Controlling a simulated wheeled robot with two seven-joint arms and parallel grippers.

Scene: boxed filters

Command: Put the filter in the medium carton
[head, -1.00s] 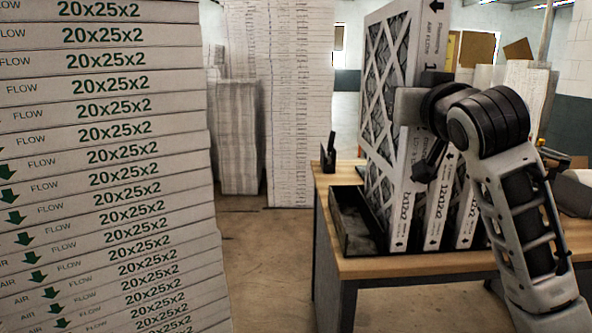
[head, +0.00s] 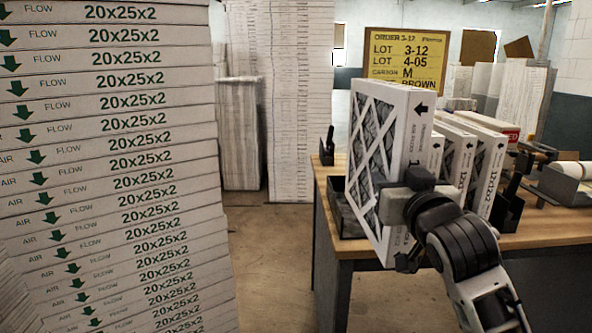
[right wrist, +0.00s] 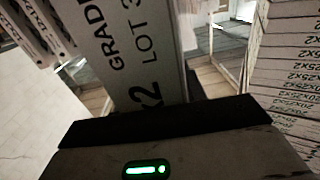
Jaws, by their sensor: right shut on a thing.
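A white-framed pleated filter (head: 372,150) with a lattice face stands upright in my right gripper (head: 408,205), which is shut on its edge near the bottom. The filter is in front of the table's left front corner, clear of the black tray. In the right wrist view the filter's printed edge (right wrist: 140,50) rises from the jaws, with "GRADE" and "LOT 3" partly readable. My left gripper is in neither view. I see no carton that I can identify as the medium one.
A yellow order sign (head: 405,62) behind reads LOT 3-12, LOT 4-05, carton M. A tall stack of 20x25x2 boxes (head: 120,180) fills the left. Open floor lies between.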

